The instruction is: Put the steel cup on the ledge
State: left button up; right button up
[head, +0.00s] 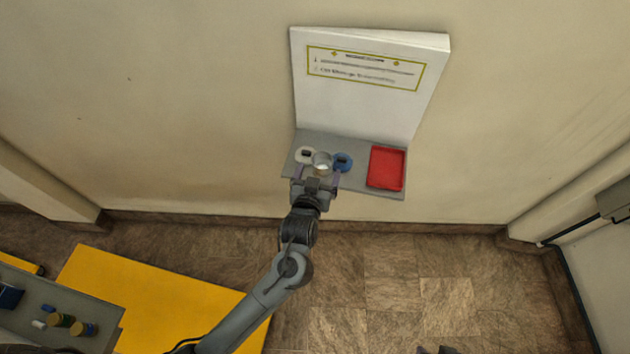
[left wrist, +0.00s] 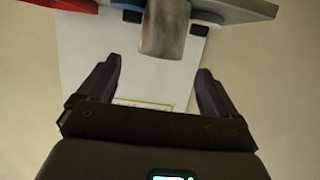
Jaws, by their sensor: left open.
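The steel cup (head: 321,158) is at the grey ledge (head: 356,184) below the white board, between a white ring-like item and a blue one. In the left wrist view the cup (left wrist: 164,28) lies just beyond my fingertips, in line with the gap. It seems to stand on the ledge, but its base is hidden. My left gripper (head: 318,176) is open at the ledge's front edge; its fingers (left wrist: 158,65) are spread with nothing clasped between them. A dark tip at the bottom edge of the head view seems to be my right gripper (head: 437,350).
A red tray (head: 386,168) fills the ledge's right end. The white item (head: 304,155) and the blue item (head: 342,161) sit close beside the cup. The white board (head: 360,100) rises behind. A grey table (head: 95,318) with small items stands at lower left.

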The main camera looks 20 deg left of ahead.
pick_arm(q)
jog(key=shift+v, duration=1.85)
